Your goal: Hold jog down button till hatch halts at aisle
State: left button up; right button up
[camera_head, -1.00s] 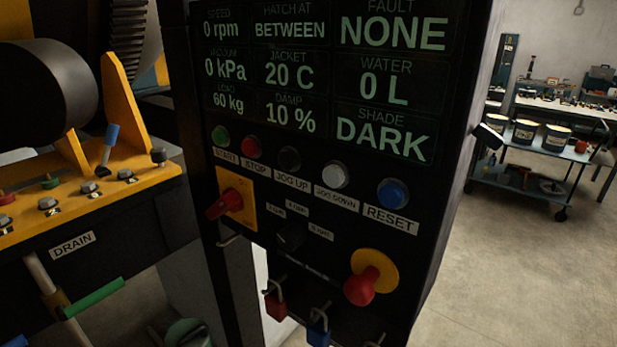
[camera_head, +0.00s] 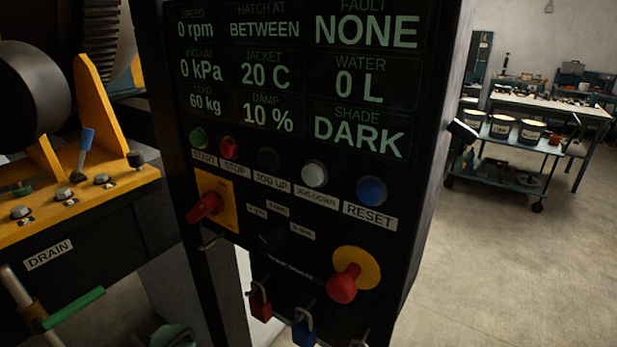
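The black control panel (camera_head: 290,190) fills the middle of the head view. The jog down button (camera_head: 314,173) is a white-grey round button above its label, between the dark jog up button (camera_head: 267,159) and the blue reset button (camera_head: 372,190). The display (camera_head: 300,75) reads hatch at BETWEEN, speed 0 rpm, fault NONE, water 0 L, shade DARK. The hatch itself cannot be made out. Neither gripper is in view, and nothing touches the jog down button.
A red emergency-type knob (camera_head: 342,286) on a yellow disc and a red rotary switch (camera_head: 204,207) stick out from the panel. Padlocks (camera_head: 261,304) hang below. Yellow machinery (camera_head: 90,195) stands at left. A cart (camera_head: 500,170) stands at back right; the floor (camera_head: 500,270) before it is clear.

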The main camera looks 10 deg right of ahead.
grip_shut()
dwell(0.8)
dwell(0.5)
